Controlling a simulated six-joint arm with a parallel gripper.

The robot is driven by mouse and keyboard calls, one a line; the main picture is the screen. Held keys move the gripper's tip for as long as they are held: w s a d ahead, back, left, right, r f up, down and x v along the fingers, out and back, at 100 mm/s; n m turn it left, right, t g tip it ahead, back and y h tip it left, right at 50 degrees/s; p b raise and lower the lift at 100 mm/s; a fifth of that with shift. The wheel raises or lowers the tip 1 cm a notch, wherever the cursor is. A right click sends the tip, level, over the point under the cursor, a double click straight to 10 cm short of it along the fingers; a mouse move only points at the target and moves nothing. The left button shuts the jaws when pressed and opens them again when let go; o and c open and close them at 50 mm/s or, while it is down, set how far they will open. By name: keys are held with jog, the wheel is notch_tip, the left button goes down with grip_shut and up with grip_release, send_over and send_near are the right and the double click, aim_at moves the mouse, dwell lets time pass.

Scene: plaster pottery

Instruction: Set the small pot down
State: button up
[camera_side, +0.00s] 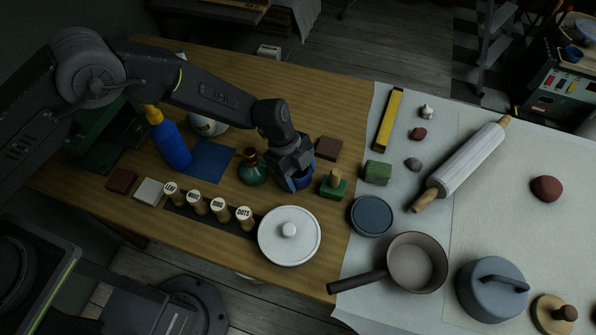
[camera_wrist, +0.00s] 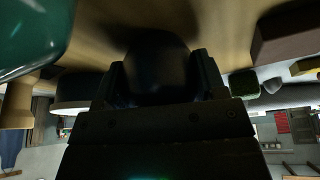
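The small pot (camera_side: 301,183) is dark blue and shows partly below my gripper (camera_side: 294,172) in the side view, over the wooden table. In the wrist view the dark, rounded pot (camera_wrist: 158,65) fills the space between the two fingers of my gripper (camera_wrist: 160,82), which appear closed on its sides. The fingers hide much of the pot in the side view. Whether its base touches the table is not clear.
A white lid (camera_side: 289,235) lies in front; a blue round dish (camera_side: 371,216) and brown pan (camera_side: 411,262) lie right.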

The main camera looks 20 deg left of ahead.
jog(key=o, duration=0.5)
jog(key=shift+c, duration=0.2)
jog(key=shift+r, duration=0.1)
jog(key=v, duration=1.2)
jog(key=shift+r, duration=0.1)
